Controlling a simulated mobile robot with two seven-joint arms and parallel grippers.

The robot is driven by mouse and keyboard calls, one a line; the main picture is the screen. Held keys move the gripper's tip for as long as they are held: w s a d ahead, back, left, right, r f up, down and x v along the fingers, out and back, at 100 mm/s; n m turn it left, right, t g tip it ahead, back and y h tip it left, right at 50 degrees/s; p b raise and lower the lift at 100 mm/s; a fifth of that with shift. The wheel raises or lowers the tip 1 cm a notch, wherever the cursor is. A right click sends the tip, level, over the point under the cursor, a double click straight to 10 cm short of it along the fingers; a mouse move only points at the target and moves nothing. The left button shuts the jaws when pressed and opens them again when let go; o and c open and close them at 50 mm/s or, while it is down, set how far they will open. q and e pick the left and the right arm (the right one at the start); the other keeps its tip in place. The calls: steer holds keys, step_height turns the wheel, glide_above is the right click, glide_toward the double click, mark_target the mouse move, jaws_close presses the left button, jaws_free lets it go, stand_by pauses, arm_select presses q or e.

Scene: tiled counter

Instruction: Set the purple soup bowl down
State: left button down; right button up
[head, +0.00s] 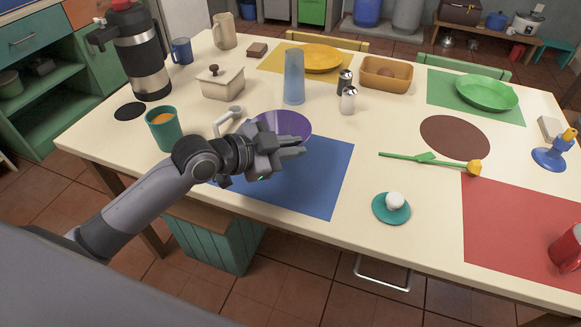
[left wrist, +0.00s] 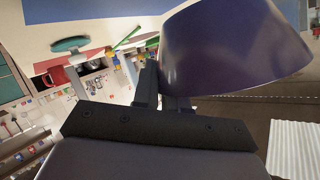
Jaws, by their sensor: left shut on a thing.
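The purple soup bowl (head: 296,122) is in the head view, above or at the far part of the blue placemat (head: 318,178), partly hidden behind my left gripper. My left gripper (head: 292,146) is shut on the bowl. In the left wrist view the bowl (left wrist: 232,50) fills the upper right, with its wall at the gripper's fingers (left wrist: 165,95). I cannot tell whether the bowl's base touches the mat. My right gripper is not in view.
A teal cup (head: 163,130) with orange content and a white ladle-like utensil (head: 228,118) stand left of the bowl. A blue tumbler (head: 294,78) stands behind it. A teal saucer (head: 391,208) with a white item lies right of the blue mat. The mat's front part is bare.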

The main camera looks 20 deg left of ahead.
arm_select(q)
steer(key=shift+f, duration=0.55)
step_height(320, 180, down, 4)
steer(key=shift+f+b, duration=0.1)
steer(key=shift+b, duration=0.3)
steer(key=c, duration=1.1)
jaws_free()
steer(key=v, duration=1)
steer(key=shift+s+a+p, duration=0.2)
steer(key=shift+s+p, duration=0.05)
steer(key=shift+p, duration=0.1)
steer(key=shift+s+a+r, duration=0.3)
steer(key=shift+s+r, duration=0.1)
steer(key=shift+s, duration=0.1)
steer(key=shift+f, duration=0.1)
